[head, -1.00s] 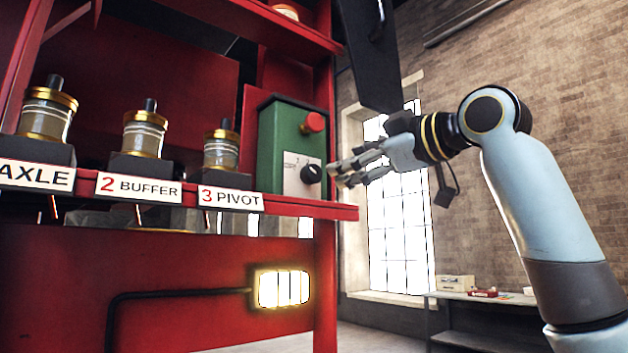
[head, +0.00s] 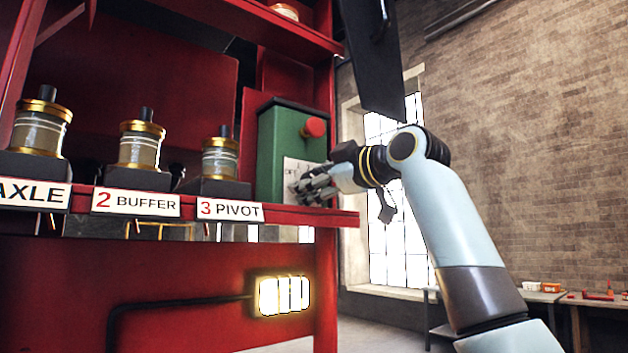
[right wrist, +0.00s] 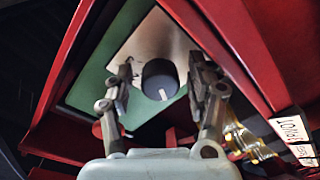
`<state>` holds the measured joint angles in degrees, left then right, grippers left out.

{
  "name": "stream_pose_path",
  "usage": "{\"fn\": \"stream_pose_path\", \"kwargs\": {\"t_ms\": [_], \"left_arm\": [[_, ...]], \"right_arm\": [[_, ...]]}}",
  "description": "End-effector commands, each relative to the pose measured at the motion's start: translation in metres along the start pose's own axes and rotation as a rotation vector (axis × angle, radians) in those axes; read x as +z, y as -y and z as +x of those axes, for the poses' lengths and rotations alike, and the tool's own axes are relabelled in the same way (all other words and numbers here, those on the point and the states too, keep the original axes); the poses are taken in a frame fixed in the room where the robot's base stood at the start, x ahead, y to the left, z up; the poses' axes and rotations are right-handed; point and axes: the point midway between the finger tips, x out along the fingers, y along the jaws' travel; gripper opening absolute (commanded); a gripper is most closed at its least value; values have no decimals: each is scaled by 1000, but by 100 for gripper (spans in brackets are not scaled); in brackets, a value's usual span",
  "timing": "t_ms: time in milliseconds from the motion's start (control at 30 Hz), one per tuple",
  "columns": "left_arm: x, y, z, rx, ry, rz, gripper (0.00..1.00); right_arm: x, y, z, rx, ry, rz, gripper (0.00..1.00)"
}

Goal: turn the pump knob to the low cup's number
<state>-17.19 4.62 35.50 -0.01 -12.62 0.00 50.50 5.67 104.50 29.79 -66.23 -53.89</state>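The green pump box (head: 280,135) stands at the right end of the red shelf. Its dark round knob (right wrist: 158,82), with a pale pointer mark, sits on a light dial plate (head: 291,168). My right gripper (head: 314,186) is at the plate and hides the knob in the head view. In the right wrist view its two fingers are open on either side of the knob, with gaps visible. Three glass cups with gold bands are the axle cup (head: 40,130), the buffer cup (head: 141,150) and the pivot cup (head: 219,162). I cannot tell their levels clearly. My left gripper is out of view.
A red button (head: 315,127) juts from the box above the dial. Labels read AXLE, 2 BUFFER (head: 136,203) and 3 PIVOT (head: 230,210). A dark panel (head: 375,60) hangs above my right arm. A lit lamp (head: 284,295) is below the shelf.

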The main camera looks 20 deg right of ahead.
Motion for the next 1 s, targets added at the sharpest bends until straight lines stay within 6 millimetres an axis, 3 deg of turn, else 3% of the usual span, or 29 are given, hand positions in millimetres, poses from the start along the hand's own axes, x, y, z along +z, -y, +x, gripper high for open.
{"fn": "stream_pose_path", "kwargs": {"t_ms": [33, 400, 733, 1000], "left_arm": [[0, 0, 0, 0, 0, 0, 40], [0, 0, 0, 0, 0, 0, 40], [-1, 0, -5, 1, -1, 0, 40], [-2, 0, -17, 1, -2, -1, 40]], "right_arm": [[0, 0, 0, 0, 0, 0, 47], [0, 0, 0, -1, 1, 1, 2], [0, 0, 0, 0, 0, 59, 2], [0, 0, 0, 6, -6, 244, 2]]}}
